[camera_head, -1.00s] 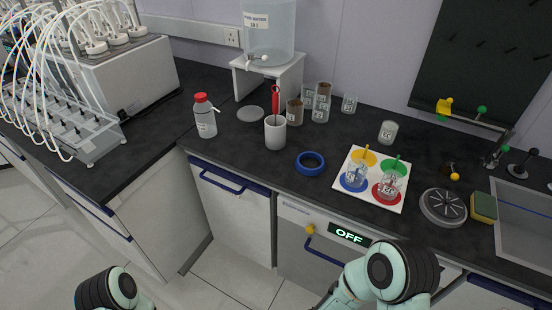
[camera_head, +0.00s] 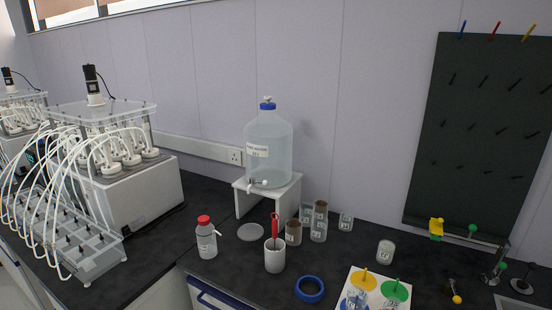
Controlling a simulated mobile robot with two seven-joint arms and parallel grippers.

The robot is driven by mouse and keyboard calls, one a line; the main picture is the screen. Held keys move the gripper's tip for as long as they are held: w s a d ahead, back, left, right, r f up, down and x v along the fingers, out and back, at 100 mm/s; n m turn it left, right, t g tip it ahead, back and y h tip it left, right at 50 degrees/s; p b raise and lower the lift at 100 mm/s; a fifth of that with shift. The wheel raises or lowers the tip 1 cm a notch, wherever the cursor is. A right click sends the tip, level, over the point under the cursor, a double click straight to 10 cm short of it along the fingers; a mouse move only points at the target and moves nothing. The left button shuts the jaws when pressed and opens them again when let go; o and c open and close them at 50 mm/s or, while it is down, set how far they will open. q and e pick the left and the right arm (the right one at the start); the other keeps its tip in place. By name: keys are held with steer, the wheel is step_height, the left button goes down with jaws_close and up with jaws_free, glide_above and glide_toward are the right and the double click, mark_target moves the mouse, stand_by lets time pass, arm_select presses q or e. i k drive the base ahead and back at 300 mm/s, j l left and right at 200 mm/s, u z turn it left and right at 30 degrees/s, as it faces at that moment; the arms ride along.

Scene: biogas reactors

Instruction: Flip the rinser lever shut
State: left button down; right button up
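No part that I can clearly identify as the rinser lever shows now. At the right, a metal tap-like fixture (camera_head: 474,240) carries a yellow piece (camera_head: 436,228) and a green knob (camera_head: 473,230). A small black fitting with a yellow knob (camera_head: 456,299) stands below it, near the bottom edge. I cannot tell whether any of these belongs to the rinser. The round grey spoked disc on the worktop in the earlier view is outside this frame. Neither of my grippers is in view.
A water carboy (camera_head: 268,150) stands on a white stand (camera_head: 283,198). A red-capped bottle (camera_head: 206,238), white cup (camera_head: 274,257), several jars (camera_head: 319,222) and blue ring (camera_head: 309,289) are on the dark worktop. A pegboard (camera_head: 478,130) hangs at right.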

mark_target(457, 299)
steer(key=k+z, duration=0.1)
steer(key=z, duration=1.45)
steer(key=j+z, duration=0.15)
steer(key=z, duration=0.45)
